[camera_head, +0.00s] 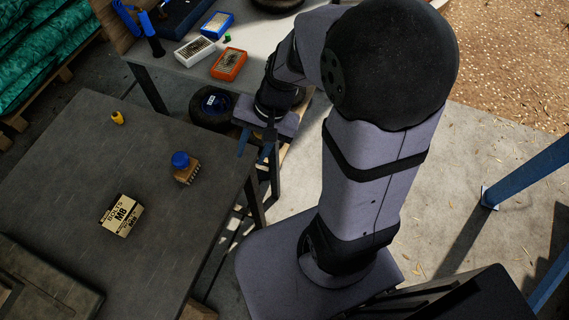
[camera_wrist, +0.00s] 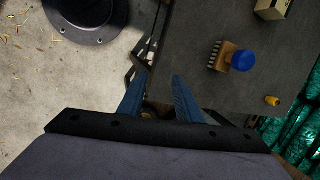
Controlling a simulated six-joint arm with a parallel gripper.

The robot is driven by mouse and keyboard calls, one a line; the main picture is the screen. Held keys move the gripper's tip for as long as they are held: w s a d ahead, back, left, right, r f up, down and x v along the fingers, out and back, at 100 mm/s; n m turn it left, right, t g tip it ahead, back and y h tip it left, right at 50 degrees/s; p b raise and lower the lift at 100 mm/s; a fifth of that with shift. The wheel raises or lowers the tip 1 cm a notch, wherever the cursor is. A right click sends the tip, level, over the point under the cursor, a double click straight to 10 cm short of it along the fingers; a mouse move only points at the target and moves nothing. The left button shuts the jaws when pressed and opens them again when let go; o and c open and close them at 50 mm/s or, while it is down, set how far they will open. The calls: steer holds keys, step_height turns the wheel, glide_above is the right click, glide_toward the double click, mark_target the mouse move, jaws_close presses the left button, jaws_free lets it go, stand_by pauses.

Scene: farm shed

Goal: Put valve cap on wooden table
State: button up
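A small yellow piece (camera_head: 117,118) sits on the dark grey table (camera_head: 90,170); it also shows in the wrist view (camera_wrist: 272,100). A round blue cap-like piece (camera_head: 180,160) sits at a wooden brush (camera_head: 187,174) near the table's right side; it also shows in the wrist view (camera_wrist: 243,61). I cannot tell which is the valve cap. My gripper (camera_head: 257,150) hangs just beyond the table's right edge, apart from both. In the wrist view my gripper (camera_wrist: 160,84) has its two blue fingers apart with nothing between them.
A cardboard box (camera_head: 121,215) marked M8 stands on the dark table. A back table (camera_head: 185,72) holds blue, white and orange boxes and a tiny green piece (camera_head: 227,38). A tyre (camera_head: 212,107) lies near my gripper. A flat crate-like piece (camera_head: 45,285) is at lower left.

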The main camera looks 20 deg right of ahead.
steer(key=s+d+n+h, duration=0.3)
steer(key=s+d+n, duration=0.2)
steer(key=s+n, duration=0.1)
steer(key=shift+s+f+n+g+h, duration=0.25)
steer(key=shift+s+n+g+h, duration=0.05)
steer(key=shift+n, duration=0.3)
steer(key=shift+d, duration=0.1)
step_height(320, 180, up, 13)
steer(key=p, duration=1.3)
steer(key=shift+r, duration=0.15)
